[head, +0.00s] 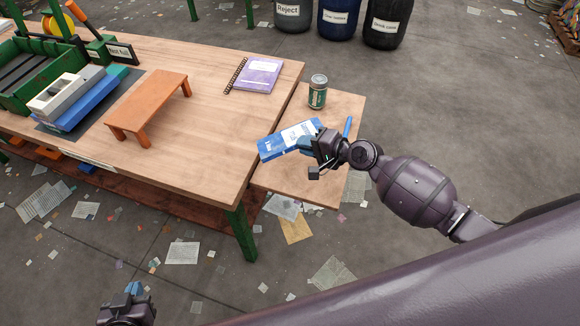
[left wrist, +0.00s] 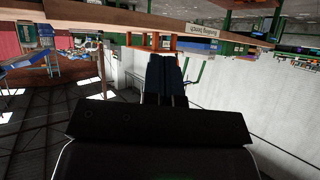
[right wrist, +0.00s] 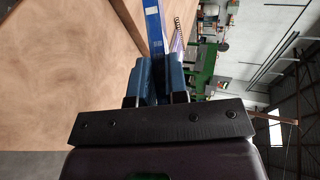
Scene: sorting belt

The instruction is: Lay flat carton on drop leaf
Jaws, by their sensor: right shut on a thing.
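The flat carton (head: 284,139), blue with white print, is in my right gripper (head: 308,146). My right gripper is shut on its near right end. In the right wrist view the carton (right wrist: 153,28) shows edge-on between the blue fingers. The drop leaf (head: 343,103) is the wooden board at the bench's right end. The carton overlaps the bench edge and leaf in the head view; whether it touches either I cannot tell. My left gripper (head: 134,289) is low at the front left, away from the carton. Its fingers (left wrist: 166,75) are together and empty in the left wrist view.
A can (head: 318,92) stands on the leaf's far part, and a slim blue item (head: 347,127) shows beside my right gripper. A purple notebook (head: 258,75) and a small orange stand (head: 150,103) are on the bench (head: 210,130). Bins stand behind.

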